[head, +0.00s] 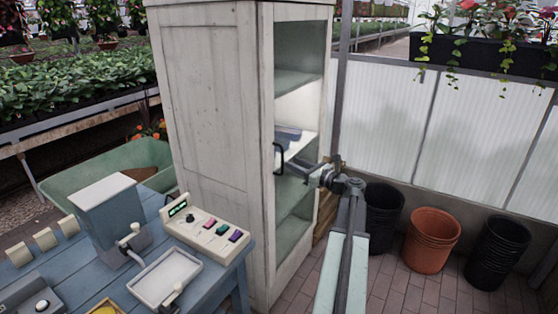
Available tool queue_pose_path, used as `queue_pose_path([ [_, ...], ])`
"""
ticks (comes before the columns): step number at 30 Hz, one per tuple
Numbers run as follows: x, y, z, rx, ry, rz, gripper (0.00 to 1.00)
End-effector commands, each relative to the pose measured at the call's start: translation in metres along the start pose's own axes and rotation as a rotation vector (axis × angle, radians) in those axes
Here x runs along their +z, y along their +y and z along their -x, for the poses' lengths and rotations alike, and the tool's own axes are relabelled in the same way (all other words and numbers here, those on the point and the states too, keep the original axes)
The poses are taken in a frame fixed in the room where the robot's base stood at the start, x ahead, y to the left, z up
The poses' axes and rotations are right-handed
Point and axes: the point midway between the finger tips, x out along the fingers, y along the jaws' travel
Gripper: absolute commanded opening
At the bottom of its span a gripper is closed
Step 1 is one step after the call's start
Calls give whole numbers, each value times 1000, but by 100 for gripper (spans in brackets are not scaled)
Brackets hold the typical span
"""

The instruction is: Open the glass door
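A tall white wooden cabinet (208,110) stands in the middle of the head view. Its narrow glass door (297,86) faces right, with shelves showing behind the pane. I see no clear gap at the door's edge, so it looks shut. A dark, curved handle (278,158) sits on the door's left side. My gripper (288,168) points left, close beside the handle. Its fingertips are small and partly merge with the dark handle, so I cannot tell whether they touch it or are open or shut.
A blue table (75,273) at lower left holds a button panel (205,234), a grey box and a white tray (165,278). Black and terracotta pots (432,240) stand at right by a translucent wall. Brick floor (395,293) is clear at lower right.

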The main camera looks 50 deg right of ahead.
Motion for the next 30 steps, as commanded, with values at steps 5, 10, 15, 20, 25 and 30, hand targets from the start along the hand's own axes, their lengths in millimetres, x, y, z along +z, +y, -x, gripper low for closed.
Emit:
queue_pose_path([
  [5,0,4,-40,11,1,1,32],
  [10,0,7,-63,14,1,2,32],
  [15,0,8,-68,15,1,2,32],
  [20,0,9,-68,15,2,3,27],
  [25,0,9,-68,16,2,3,0],
  [30,0,9,-68,16,2,3,0],
])
